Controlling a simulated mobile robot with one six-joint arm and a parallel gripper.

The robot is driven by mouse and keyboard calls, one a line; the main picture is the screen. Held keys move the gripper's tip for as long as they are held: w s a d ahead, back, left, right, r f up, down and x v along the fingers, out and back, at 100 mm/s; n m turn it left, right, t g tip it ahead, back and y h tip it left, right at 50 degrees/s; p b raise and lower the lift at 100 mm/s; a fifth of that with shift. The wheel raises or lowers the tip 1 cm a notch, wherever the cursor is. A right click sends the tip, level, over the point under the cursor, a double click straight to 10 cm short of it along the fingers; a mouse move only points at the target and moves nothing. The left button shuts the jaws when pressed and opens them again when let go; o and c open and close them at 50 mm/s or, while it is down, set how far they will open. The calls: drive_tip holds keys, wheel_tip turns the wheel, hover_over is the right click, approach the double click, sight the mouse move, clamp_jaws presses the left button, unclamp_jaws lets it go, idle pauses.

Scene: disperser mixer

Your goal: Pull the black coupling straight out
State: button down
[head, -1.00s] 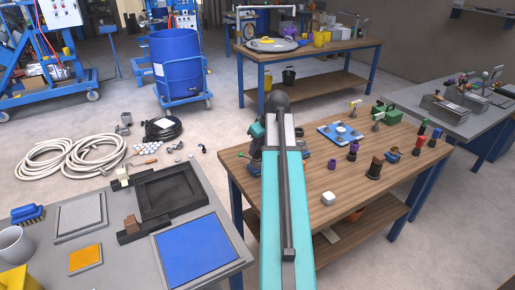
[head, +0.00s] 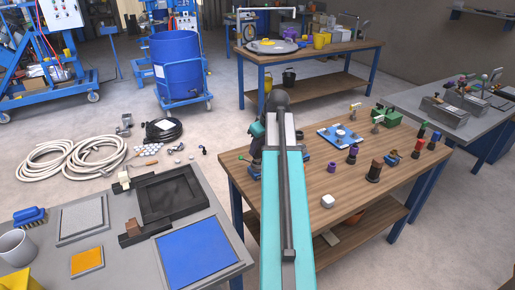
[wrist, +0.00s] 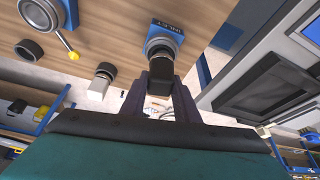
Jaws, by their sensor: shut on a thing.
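The black coupling (wrist: 155,74) shows in the wrist view, in line with a grey ring (wrist: 162,45) on a blue block marked INLET (wrist: 166,30). My gripper (wrist: 168,88) has its two dark fingers on either side of the coupling and is shut on it. The coupling's end toward me lies between the fingers and is partly hidden. I cannot tell whether the coupling is still seated in the ring.
The wooden bench (head: 300,213) carries a blue plate (head: 340,134), a white cube (head: 327,201) and several small fittings. In the wrist view a blue valve with a yellow-tipped lever (wrist: 50,18) and a black-capped fitting (wrist: 105,72) are to the left. A grey table (head: 115,270) stands left of my arm.

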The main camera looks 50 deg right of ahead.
drive_tip(key=shift+r+p, duration=1.5)
drive_tip(key=shift+r, duration=0.75)
drive_tip(key=shift+r+p, duration=1.3)
drive_tip(key=shift+r, duration=0.55)
